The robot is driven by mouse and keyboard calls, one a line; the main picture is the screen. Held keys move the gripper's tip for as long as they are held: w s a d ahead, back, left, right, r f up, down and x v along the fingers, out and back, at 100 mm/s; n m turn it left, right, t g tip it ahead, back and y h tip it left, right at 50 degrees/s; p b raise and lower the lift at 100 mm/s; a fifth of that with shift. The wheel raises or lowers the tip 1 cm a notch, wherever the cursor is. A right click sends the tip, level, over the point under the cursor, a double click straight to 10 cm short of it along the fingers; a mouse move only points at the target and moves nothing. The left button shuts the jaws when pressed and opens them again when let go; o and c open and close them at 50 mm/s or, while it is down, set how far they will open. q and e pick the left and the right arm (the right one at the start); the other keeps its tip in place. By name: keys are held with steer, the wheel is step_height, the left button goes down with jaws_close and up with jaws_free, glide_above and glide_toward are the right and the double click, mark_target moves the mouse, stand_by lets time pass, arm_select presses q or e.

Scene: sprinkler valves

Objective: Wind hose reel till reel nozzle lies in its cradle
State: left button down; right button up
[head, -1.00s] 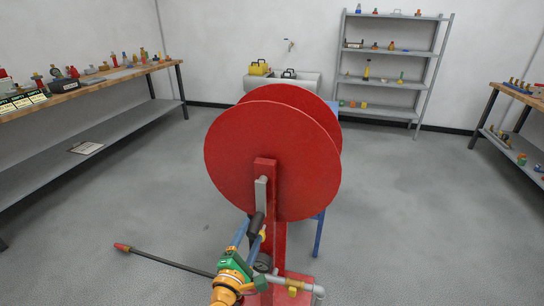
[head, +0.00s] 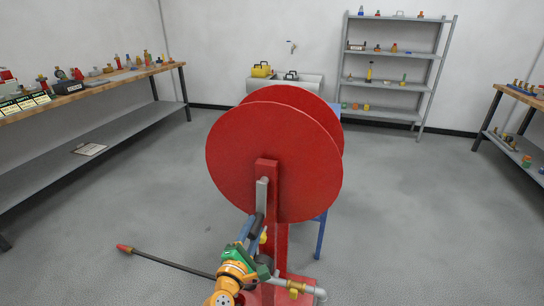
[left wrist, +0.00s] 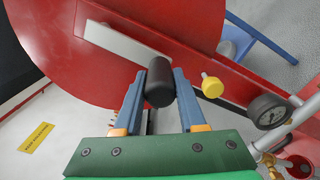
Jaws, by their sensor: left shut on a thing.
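The red hose reel (head: 255,160) stands in the middle of the head view on a red post (head: 281,245). A grey crank arm (head: 262,195) points down from its hub. My left gripper (head: 253,228) is shut on the black crank handle (left wrist: 159,82), which sits between its two blue fingers in the left wrist view. The reel nozzle (head: 124,248), with a red tip, lies on the floor to the left at the end of a black hose (head: 170,263). I cannot make out the cradle. My right gripper is not in view.
A pressure gauge (left wrist: 268,111), a yellow knob (left wrist: 212,87) and a brass valve on a pipe (head: 295,286) are close to my left gripper. A workbench (head: 110,78) runs along the left, and shelves (head: 395,85) stand at the back.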

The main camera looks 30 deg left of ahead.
arm_select(q)
steer(key=shift+s+a+r, duration=0.1)
steer(key=shift+s+a, duration=0.1)
steer(key=shift+a, duration=0.65)
steer(key=shift+s+a+r, duration=0.15)
steer(key=shift+a+r, duration=0.05)
steer(key=shift+a, duration=0.35)
steer(key=shift+s+a+r, duration=0.1)
steer(key=shift+a+r, duration=0.1)
steer(key=shift+a, duration=0.3)
steer(key=shift+s+a+r, duration=0.2)
steer(key=shift+a+r, duration=0.4)
steer(key=shift+a, duration=0.3)
